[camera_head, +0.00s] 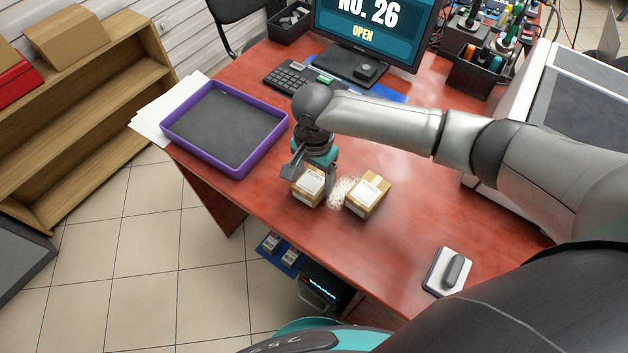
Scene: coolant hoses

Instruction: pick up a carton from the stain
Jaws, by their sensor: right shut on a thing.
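Two small brown cartons with white labels are at the middle of the red desk. My right gripper (311,178) comes down from above and is shut on the left carton (308,190), with a finger on each side of it. The other carton (368,194) stands to the right, apart from the gripper. A pale speckled stain (342,192) shows between the two cartons. Whether either carton lies partly on it, or whether the held carton is off the desk, I cannot tell. My left gripper is not in view.
A purple-rimmed tray (270,150) is on the desk (300,240) to the left. A keyboard (292,77) and monitor (375,35) are behind. A grey-and-white block-like item (447,272) lies near the front right. The desk between it and the cartons is clear.

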